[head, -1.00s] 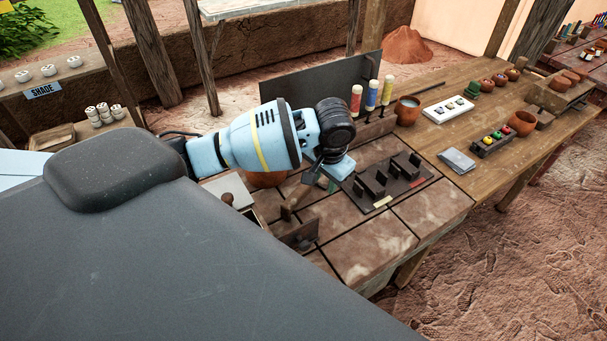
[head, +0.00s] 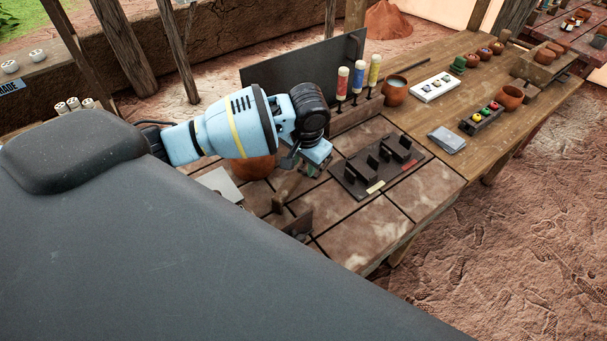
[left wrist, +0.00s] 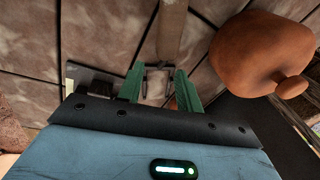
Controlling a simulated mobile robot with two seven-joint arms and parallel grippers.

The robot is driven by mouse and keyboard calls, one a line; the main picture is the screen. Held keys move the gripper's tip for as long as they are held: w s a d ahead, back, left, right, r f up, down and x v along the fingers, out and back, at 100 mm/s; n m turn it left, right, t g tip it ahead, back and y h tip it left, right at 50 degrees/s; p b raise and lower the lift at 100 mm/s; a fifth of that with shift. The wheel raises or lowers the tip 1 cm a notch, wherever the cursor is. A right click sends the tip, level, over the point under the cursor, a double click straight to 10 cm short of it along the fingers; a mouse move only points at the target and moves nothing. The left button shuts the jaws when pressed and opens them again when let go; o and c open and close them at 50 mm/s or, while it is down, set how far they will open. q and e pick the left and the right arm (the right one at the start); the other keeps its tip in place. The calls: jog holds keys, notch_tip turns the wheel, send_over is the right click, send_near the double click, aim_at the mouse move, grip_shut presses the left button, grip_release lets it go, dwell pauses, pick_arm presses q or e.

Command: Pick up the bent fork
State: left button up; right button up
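My left gripper (head: 296,162) hangs over the tiled worktop, left of the dark slotted rack, pointing down. In the left wrist view its two green fingers (left wrist: 160,88) stand apart, so it is open. Between and beyond them lies a brown wooden bar (left wrist: 172,32) with small dark metal pieces near its lower end. I cannot clearly make out the bent fork; whether these pieces belong to it I cannot tell. Nothing is visibly clamped. My right gripper is not in view.
A rounded clay pot (left wrist: 260,52) stands close right of the fingers in the wrist view. A dark slotted rack (head: 352,182) is right of my gripper. An upright dark panel (head: 300,75) and colored-handled tools (head: 358,82) stand behind. Bare tiles (head: 365,230) lie in front.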

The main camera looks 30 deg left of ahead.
aim_at(302, 170)
pick_arm(q)
jog(key=shift+w+a+f+b, duration=0.1)
jog(key=shift+w+a+f, duration=0.1)
jog(key=shift+f, duration=0.6)
jog(key=shift+w+a+f+b, duration=0.1)
jog(key=shift+w+a+f, duration=0.1)
jog(key=shift+f, duration=0.65)
jog(key=shift+w+a+f+b, duration=0.1)
jog(key=shift+w+a+f, duration=0.1)
jog(key=shift+f, duration=0.6)
jog(key=shift+r, duration=0.1)
grip_shut()
